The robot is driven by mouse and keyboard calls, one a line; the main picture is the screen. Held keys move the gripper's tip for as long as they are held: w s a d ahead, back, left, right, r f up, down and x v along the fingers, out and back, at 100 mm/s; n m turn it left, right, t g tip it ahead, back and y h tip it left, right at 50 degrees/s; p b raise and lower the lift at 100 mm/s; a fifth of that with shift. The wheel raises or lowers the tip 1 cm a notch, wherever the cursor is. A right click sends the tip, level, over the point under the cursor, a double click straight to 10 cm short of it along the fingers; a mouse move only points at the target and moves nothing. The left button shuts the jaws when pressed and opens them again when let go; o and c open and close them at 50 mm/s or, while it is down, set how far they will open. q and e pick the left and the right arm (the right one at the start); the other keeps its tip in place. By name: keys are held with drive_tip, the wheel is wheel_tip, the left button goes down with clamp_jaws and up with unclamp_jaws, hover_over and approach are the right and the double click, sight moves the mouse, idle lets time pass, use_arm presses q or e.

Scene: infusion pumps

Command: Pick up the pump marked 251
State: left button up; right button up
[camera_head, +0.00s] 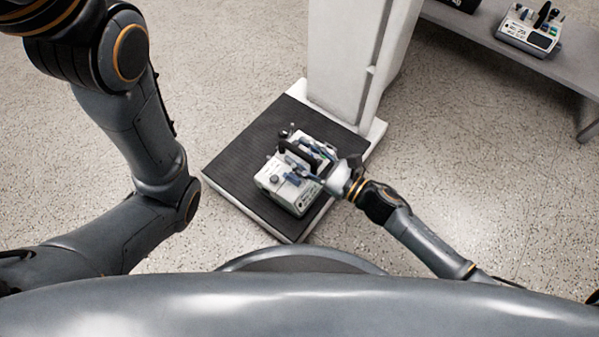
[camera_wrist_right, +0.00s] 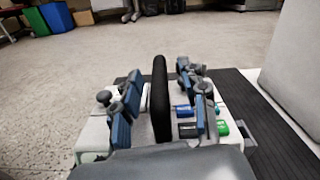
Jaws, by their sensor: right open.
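A white pump (camera_head: 290,195) stands on a black ribbed platform (camera_head: 236,160) in the head view. I cannot read its marking. It has an upright black handle (camera_head: 296,157), which also stands in the middle of the right wrist view (camera_wrist_right: 160,98). My right gripper (camera_head: 312,168) reaches over the pump from the right and is open. In the right wrist view, its two fingers (camera_wrist_right: 162,88) are apart on either side of the handle, which they do not appear to grip. Blue and green pump parts (camera_wrist_right: 186,129) show near the right finger. My left gripper is out of view.
A white column (camera_head: 342,50) rises at the platform's back edge. A second white pump (camera_head: 527,35) stands on a grey shelf (camera_head: 470,30) at the upper right. Speckled floor around the platform is clear. Blue and green bins (camera_wrist_right: 58,18) stand far off in the wrist view.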

drive_tip(key=shift+c, duration=0.5)
clamp_jaws()
drive_tip(key=shift+r, duration=0.15)
drive_tip(key=shift+r, duration=0.1)
